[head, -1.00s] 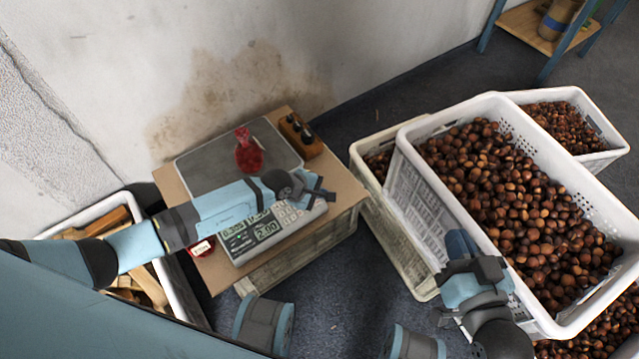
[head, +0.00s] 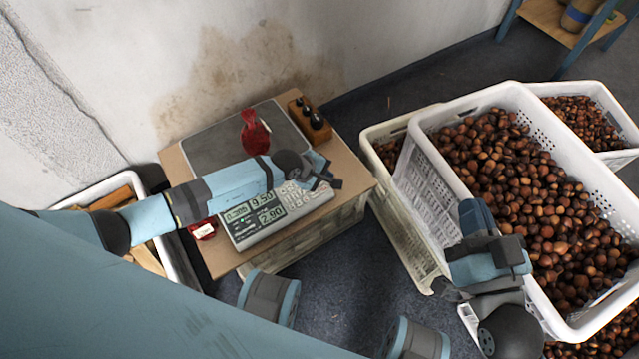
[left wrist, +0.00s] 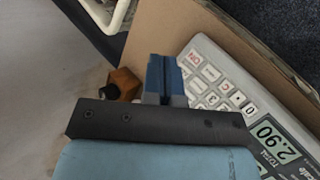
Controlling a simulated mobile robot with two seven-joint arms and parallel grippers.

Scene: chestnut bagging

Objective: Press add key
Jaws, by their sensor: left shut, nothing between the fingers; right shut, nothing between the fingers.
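The scale (head: 272,222) stands on a cardboard-topped crate, with a lit display and a keypad at its front. I cannot make out which key is the add key. A red mesh bag (head: 255,137) stands on the scale's plate (head: 205,150). My left gripper (head: 330,178) is shut and empty near the keypad's right end; its blue fingers (left wrist: 165,72) look next to the keys. Contact cannot be told. My right gripper (head: 477,218) is shut and empty beside the large chestnut crate.
A large white crate of chestnuts (head: 408,143) stands at the right, with other chestnut crates around it. A red-labelled item (head: 203,229) lies left of the display. A crate of wood pieces (head: 170,250) is at the left.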

